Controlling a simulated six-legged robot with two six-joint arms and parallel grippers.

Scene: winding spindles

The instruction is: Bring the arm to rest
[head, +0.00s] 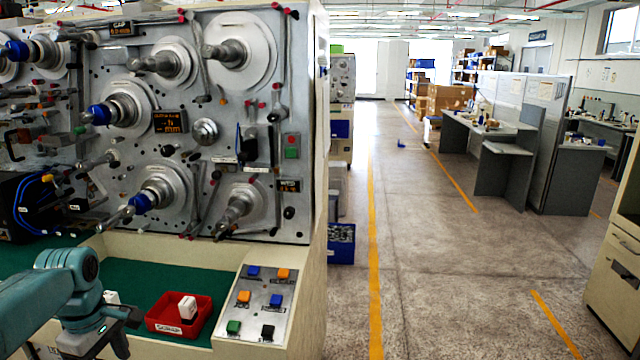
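My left arm, teal with a dark gripper (98,345), comes in from the lower left in the head view. The gripper is low over the front of the winding machine's ledge, left of the red scrap tray (163,326) and apart from it. Its fingertips are cut off by the bottom edge, so I cannot tell whether it is open or shut. A small white block (187,307) sits in the red tray. Another white piece (111,297) shows partly behind my wrist on the green surface. My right arm is not in view.
The winding machine's panel (215,135) with several protruding spindles stands close behind the ledge. A button box (256,304) is right of the tray. The floor aisle (420,270) to the right is clear, with desks (490,150) beyond and a cabinet (615,270) at the right edge.

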